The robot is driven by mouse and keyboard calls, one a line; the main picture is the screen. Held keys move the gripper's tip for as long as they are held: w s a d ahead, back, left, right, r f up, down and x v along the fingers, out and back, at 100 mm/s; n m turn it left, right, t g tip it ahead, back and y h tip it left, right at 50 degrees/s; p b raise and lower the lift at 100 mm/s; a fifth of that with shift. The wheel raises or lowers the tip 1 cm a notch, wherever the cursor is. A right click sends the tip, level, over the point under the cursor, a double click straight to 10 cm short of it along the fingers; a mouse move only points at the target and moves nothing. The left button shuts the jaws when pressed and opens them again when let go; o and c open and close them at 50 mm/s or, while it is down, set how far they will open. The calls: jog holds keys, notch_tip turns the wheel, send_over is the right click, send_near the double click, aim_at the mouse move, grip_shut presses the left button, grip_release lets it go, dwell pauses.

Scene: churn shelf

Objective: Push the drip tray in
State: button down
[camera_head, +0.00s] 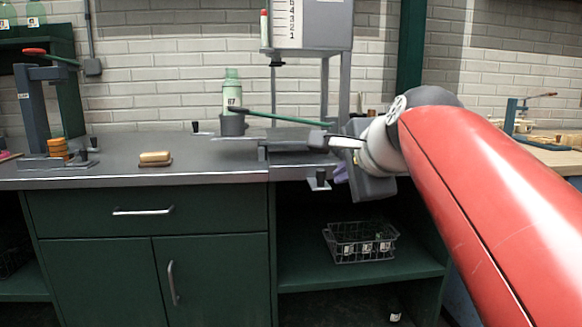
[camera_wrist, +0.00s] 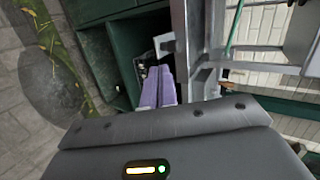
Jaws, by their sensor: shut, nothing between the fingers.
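My gripper (camera_head: 340,173) shows its purple fingers just in front of the counter edge, below the filling stand. In the wrist view the fingers (camera_wrist: 159,84) are pressed together with nothing between them. A flat grey tray-like piece (camera_head: 298,160), which looks like the drip tray, lies at the counter's front edge under the stand. My wrist and arm hide the tray's right side.
A tan block (camera_head: 155,157) lies farther left. A wire basket (camera_head: 361,242) sits on the open shelf below.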

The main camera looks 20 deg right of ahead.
aim_at(323, 175)
jog(key=w, duration=0.2)
jog(key=w+f, duration=0.1)
jog(key=w, duration=0.3)
jog(key=shift+w+d+f, duration=0.15)
jog(key=shift+d+f, duration=0.1)
jog(key=shift+d, duration=0.15)
jog(key=shift+w, duration=0.1)
